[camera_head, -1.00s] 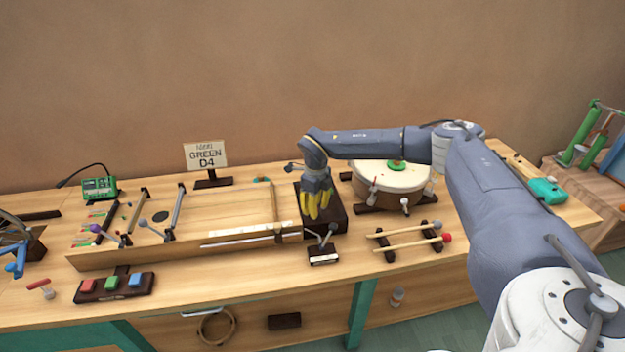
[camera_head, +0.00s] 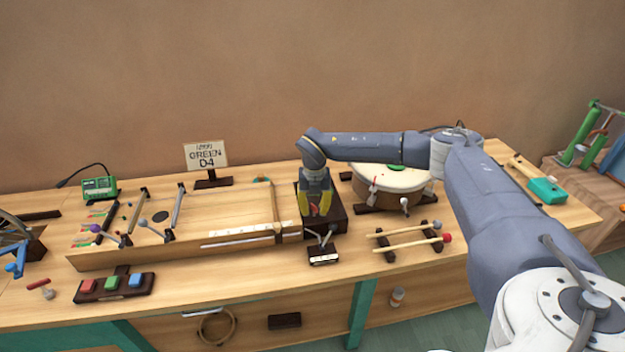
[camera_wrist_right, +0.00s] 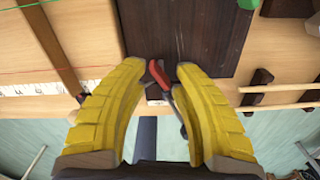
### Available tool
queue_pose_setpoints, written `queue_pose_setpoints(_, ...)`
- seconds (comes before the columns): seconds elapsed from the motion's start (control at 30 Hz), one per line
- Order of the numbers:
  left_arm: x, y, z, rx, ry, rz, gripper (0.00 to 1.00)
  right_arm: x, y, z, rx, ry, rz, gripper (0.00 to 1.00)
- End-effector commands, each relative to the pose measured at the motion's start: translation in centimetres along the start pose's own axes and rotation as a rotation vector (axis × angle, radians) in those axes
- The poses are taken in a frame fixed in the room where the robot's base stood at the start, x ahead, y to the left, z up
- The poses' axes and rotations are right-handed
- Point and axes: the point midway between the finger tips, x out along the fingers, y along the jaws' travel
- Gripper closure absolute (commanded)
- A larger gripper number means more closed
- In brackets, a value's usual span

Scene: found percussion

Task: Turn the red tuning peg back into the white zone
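My right gripper (camera_head: 317,212) points down over the dark wooden block (camera_head: 338,222) right of the long wooden string board. Its yellow fingers are apart. The red peg (camera_head: 316,208) shows between them. In the right wrist view, the red peg (camera_wrist_right: 158,74) stands tilted between the fingertips of my right gripper (camera_wrist_right: 169,68), closer to the left-hand finger. I cannot tell whether it touches. The dark block also fills the top middle of that view (camera_wrist_right: 190,35). I cannot make out the white zone. My left gripper is out of view.
A small dark stand with a white label (camera_head: 323,258) and metal rods is just in front of the gripper. Two mallets (camera_head: 405,242) lie on rests to the right, with a drum (camera_head: 395,178) behind. The string board (camera_head: 190,245) is to the left.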

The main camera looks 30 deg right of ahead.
Motion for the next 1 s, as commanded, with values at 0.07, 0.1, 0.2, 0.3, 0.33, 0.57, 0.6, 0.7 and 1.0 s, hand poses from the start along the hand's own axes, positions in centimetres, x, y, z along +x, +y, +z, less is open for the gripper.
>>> queue_pose_setpoints(0.07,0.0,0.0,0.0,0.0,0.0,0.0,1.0,0.03,0.05,-0.01,0.071,0.0,0.0,0.72)
queue_pose_setpoints(0.1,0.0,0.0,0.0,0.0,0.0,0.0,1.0,0.02,0.08,-0.01,0.11,0.001,0.0,0.72)
queue_pose_setpoints(0.2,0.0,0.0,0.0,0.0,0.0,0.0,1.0,0.0,0.14,-0.01,0.206,0.001,0.0,0.72)
queue_pose_setpoints(0.3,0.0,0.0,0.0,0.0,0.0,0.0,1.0,-0.01,0.2,0.0,0.301,0.001,0.0,0.72)
queue_pose_setpoints(0.33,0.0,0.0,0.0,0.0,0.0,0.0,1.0,-0.01,0.21,0.01,0.33,0.001,0.0,0.72)
queue_pose_setpoints(0.57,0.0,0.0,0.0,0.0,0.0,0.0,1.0,0.04,0.29,0.06,0.549,0.001,-0.001,0.72)
queue_pose_setpoints(0.6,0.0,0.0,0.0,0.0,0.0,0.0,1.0,0.04,0.31,0.08,0.587,0.0,-0.001,0.72)
queue_pose_setpoints(0.7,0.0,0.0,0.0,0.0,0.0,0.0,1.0,0.02,0.36,0.12,0.683,0.001,0.0,0.72)
queue_pose_setpoints(1.0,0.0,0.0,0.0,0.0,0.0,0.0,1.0,0.0,0.46,0.24,0.97,0.001,0.0,0.72)
